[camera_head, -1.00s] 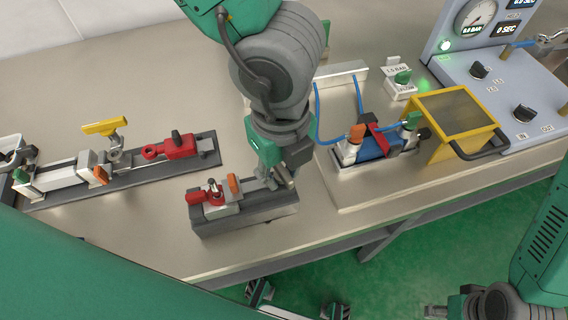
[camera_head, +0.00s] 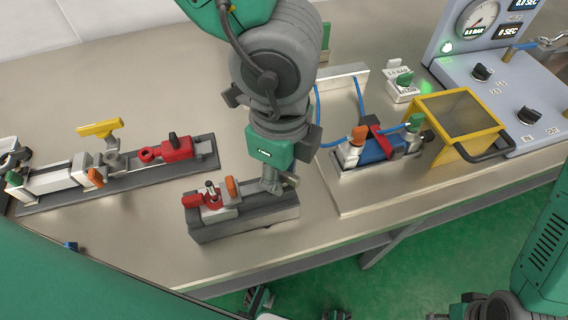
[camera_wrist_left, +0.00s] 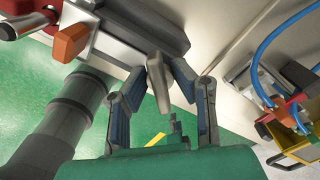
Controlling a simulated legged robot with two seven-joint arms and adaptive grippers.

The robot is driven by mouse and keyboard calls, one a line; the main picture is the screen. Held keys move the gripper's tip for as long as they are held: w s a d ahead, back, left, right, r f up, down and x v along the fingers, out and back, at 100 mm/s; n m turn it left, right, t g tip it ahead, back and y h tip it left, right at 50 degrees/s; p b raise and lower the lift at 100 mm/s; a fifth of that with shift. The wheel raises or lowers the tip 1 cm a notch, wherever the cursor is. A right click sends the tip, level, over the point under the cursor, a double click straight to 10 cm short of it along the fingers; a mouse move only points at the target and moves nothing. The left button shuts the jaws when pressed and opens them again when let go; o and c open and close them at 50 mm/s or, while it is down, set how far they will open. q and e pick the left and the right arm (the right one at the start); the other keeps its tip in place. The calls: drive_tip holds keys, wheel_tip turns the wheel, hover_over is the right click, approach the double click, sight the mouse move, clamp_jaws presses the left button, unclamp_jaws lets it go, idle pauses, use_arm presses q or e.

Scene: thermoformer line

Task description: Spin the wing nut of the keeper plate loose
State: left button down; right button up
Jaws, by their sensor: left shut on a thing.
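A dark grey block fixture (camera_head: 245,222) sits at the table's front edge, with a red clamp (camera_head: 194,201), a bright metal plate (camera_head: 222,208) and an orange tab (camera_head: 231,187) on top. My left gripper (camera_head: 271,186) points down at the block's right end. It is shut on a small grey wing nut (camera_head: 290,181), which sticks out to the right of the fingers. In the left wrist view the wing nut (camera_wrist_left: 160,86) shows as a tilted grey bar between the fingertips (camera_wrist_left: 168,64), near the block's end. My right gripper (camera_head: 438,315) is mostly cut off at the bottom edge.
A long rail fixture with a red slide (camera_head: 178,149) and a yellow handle (camera_head: 100,128) lies at left. At right are a blue fixture (camera_head: 380,148) with hoses, a yellow guard frame (camera_head: 455,120) and a control box (camera_head: 520,90). The table front between the fixtures is clear.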

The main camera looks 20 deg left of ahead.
use_arm(q)
drive_tip(key=n+b, duration=0.1)
drive_tip(key=n, duration=0.3)
drive_tip(key=shift+w, duration=0.1)
drive_tip(key=c, duration=1.2)
unclamp_jaws()
drive_tip(key=shift+d, duration=0.1)
drive_tip(key=shift+r, duration=0.2)
wheel_tip(320, 180, up, 12)
drive_tip(key=shift+f, duration=0.25)
